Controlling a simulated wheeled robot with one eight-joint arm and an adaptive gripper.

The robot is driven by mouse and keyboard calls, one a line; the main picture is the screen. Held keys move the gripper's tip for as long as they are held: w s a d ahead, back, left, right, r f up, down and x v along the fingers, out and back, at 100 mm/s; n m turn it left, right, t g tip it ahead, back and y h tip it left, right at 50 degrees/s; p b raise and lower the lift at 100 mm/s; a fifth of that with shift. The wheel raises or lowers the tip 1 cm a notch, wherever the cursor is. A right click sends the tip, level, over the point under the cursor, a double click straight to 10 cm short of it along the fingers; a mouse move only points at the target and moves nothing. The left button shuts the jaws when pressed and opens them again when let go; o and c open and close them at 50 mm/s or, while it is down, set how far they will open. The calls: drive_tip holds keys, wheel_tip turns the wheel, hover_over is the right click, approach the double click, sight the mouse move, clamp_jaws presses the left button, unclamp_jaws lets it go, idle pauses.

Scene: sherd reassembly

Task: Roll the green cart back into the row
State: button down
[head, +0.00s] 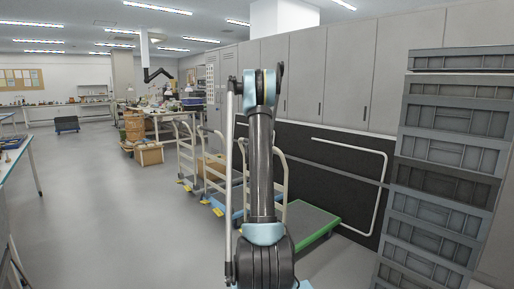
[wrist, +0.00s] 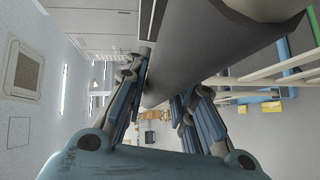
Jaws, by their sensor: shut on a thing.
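The green cart has a green deck (head: 312,226) low on the floor to the right of my arm in the head view. Its pale push handle (head: 283,182) rises beside my arm, which hides part of it. The head view does not show my fingers. The row is other carts with pale handles, a nearer one (head: 205,160) and a farther one (head: 178,150), left of the green cart.
Grey lockers (head: 305,75) and a dark panel with a pale rail (head: 385,185) stand behind the carts. Stacked grey crates (head: 445,150) rise at the right. Cardboard boxes (head: 150,155) stand beyond the row. The floor (head: 110,210) at left is clear.

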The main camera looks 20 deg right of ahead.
drive_tip(key=c, duration=1.3)
unclamp_jaws()
drive_tip(key=shift+d+f, duration=0.15)
drive_tip(key=shift+d, duration=0.3)
drive_tip(key=shift+a, duration=0.1)
drive_tip(key=shift+s+a, duration=0.35)
drive_tip(key=shift+s, duration=0.15)
drive_tip(key=v, duration=1)
drive_tip(key=shift+s, duration=0.3)
